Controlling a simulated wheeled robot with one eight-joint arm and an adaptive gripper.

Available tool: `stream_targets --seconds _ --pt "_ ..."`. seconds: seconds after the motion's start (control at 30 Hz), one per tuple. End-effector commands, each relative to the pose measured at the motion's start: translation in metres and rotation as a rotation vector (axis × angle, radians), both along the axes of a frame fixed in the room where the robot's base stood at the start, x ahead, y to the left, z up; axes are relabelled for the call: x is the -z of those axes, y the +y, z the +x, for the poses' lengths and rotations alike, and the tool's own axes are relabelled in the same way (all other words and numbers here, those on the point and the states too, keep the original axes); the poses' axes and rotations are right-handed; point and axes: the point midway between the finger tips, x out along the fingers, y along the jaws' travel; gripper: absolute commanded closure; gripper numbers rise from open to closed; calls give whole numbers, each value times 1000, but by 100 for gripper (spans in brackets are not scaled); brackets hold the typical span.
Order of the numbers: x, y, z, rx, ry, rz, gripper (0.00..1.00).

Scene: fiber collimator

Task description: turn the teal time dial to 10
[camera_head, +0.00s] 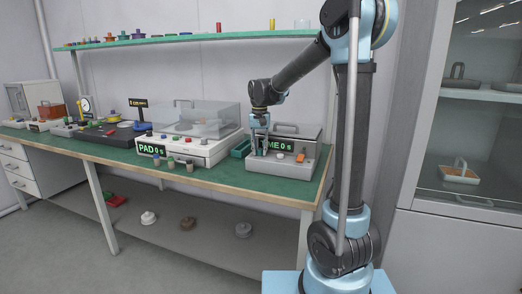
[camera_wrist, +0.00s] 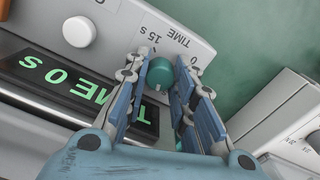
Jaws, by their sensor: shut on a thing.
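The teal time dial (camera_wrist: 160,73) sits on the sloped grey panel (camera_wrist: 190,38) of the timer unit, beside the printed marks TIME, 0 and 15 s. A small pale mark shows on the dial's edge toward the palm. My gripper (camera_wrist: 161,64) is shut on the dial, with one finger on each side. The green display (camera_wrist: 70,85) on the unit reads TIME 0 s. In the head view my gripper (camera_head: 259,150) points down over the left part of the grey timer unit (camera_head: 280,167), and its fingers hide the dial and part of the display.
A white round knob (camera_wrist: 79,31) stands near the display. An orange button (camera_head: 301,157) is at the unit's right. A clear-lidded machine (camera_head: 200,124) with a PAD 0 s display stands to the left. The green bench top (camera_head: 240,177) is bare in front of the unit.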

Motion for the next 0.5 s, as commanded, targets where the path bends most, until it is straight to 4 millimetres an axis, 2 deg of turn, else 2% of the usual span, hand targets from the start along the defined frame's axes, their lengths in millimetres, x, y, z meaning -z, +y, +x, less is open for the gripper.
stream_targets --seconds 0.27,0.5 --pt "0 -1 0 165 0 -2 100" --pt "0 -1 0 386 0 -1 100"
